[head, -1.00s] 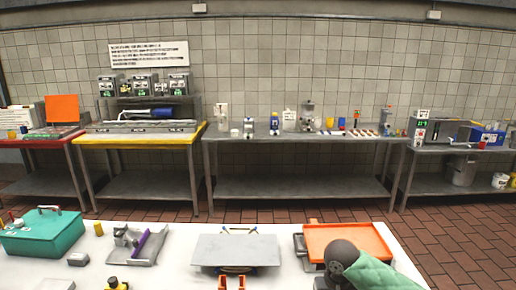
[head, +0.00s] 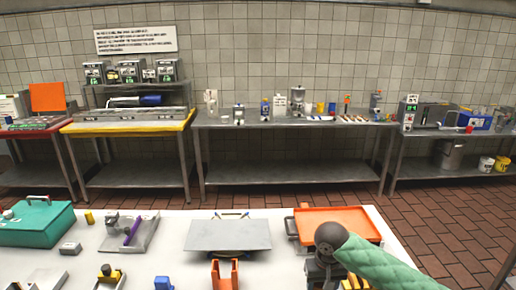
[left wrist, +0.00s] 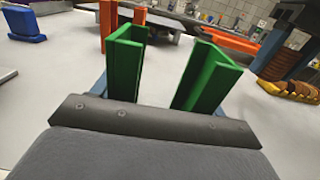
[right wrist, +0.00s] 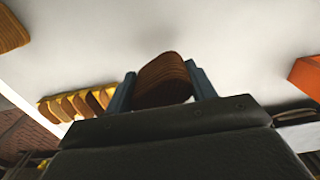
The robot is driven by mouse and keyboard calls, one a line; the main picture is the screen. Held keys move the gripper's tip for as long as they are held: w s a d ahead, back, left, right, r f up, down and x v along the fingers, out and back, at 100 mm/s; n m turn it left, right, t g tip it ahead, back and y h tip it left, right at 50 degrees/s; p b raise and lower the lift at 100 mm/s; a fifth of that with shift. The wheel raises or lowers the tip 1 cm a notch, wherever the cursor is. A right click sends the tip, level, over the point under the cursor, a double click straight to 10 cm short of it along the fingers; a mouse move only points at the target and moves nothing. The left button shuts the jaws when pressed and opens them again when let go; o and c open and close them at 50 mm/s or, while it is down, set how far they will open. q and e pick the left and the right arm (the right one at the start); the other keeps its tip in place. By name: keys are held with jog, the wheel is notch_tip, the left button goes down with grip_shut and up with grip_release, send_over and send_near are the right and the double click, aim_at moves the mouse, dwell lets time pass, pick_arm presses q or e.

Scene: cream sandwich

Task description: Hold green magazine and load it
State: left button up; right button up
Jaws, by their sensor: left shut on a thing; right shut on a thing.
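The green magazine (left wrist: 205,75), with two upright channel walls, stands between the fingers of my left gripper (left wrist: 165,92) in the left wrist view. My left gripper is shut on it and is outside the head view. In the right wrist view my right gripper (right wrist: 162,88) is shut on a short stack of round brown biscuits (right wrist: 162,80).
An orange magazine (head: 225,274) stands at the front middle of the white table. A grey plate (head: 228,235) and an orange tray (head: 345,222) lie behind. A row of biscuits (right wrist: 75,102) lies at left in the right wrist view. A teal box (head: 36,222) is at far left.

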jog(key=s+a+r+m, duration=0.2)
jog(key=s+a+r, duration=0.3)
jog(key=a, duration=0.5)
jog(key=s+a+r+m, duration=0.2)
jog(key=s+a+r, duration=0.2)
jog(key=a, duration=0.6)
jog(key=shift+s+a+r+m, duration=0.3)
jog(key=shift+s+r, duration=0.1)
jog(key=shift+r, duration=0.8)
jog(key=shift+f, duration=2.9)
jog(key=shift+f, duration=0.7)
jog(key=shift+r, duration=0.15)
